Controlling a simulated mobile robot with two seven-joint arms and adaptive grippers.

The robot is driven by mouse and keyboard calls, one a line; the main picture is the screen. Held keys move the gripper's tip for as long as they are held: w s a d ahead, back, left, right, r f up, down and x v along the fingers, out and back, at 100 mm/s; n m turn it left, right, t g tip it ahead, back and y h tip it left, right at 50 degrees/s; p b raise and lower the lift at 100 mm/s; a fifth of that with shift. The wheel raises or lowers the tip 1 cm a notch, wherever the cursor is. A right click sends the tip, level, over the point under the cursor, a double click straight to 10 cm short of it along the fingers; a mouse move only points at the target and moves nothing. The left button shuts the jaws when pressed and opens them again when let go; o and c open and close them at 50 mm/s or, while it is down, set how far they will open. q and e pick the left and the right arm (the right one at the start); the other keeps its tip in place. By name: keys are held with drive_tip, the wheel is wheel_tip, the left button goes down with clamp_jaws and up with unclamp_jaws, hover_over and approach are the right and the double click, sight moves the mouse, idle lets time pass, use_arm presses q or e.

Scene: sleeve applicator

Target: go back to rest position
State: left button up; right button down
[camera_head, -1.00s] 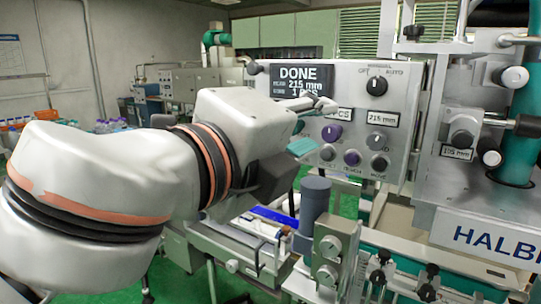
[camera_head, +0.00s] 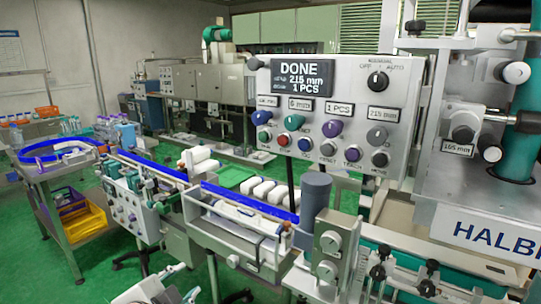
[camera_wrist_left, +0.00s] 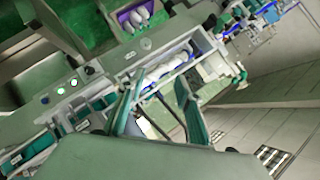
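The control panel (camera_head: 340,120) stands in the middle of the head view, with nothing in front of it. Its screen (camera_head: 302,79) reads DONE, 215 mm, 1 PCS. Under the screen are several knobs and buttons, and a black OFF/AUTO selector (camera_head: 377,82) is at the upper right. My left gripper (camera_head: 176,284) is low at the bottom edge of the head view, well below and left of the panel, partly cut off. In the left wrist view its two teal fingers (camera_wrist_left: 158,100) are spread apart with nothing between them. My right gripper is not in view.
A conveyor with a blue strip (camera_head: 250,203) and white bottles runs left of the panel. A grey cylinder (camera_head: 315,198) stands below the panel. A cart with a yellow bin (camera_head: 84,221) is at the far left. Green floor (camera_head: 90,283) is open at the lower left.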

use_arm(q)
drive_tip(key=s+a+f+n+g+y, duration=0.4)
drive_tip(key=s+a+f+g+y, duration=0.15)
drive_tip(key=s+a+f, duration=1.35)
drive_tip(key=w+d+f+n+t+h, duration=0.2)
drive_tip(key=d+f+h, duration=0.5)
drive_tip(key=d+f, duration=0.7)
drive_tip(key=d+n+t, duration=0.1)
drive_tip(key=d+t, duration=0.1)
drive_tip(key=d, duration=0.1)
drive_tip(key=shift+d+f, duration=0.25)
drive_tip(key=shift+d, duration=0.05)
drive_tip(key=shift+c, duration=0.9)
drive_tip(key=shift+d, duration=0.1)
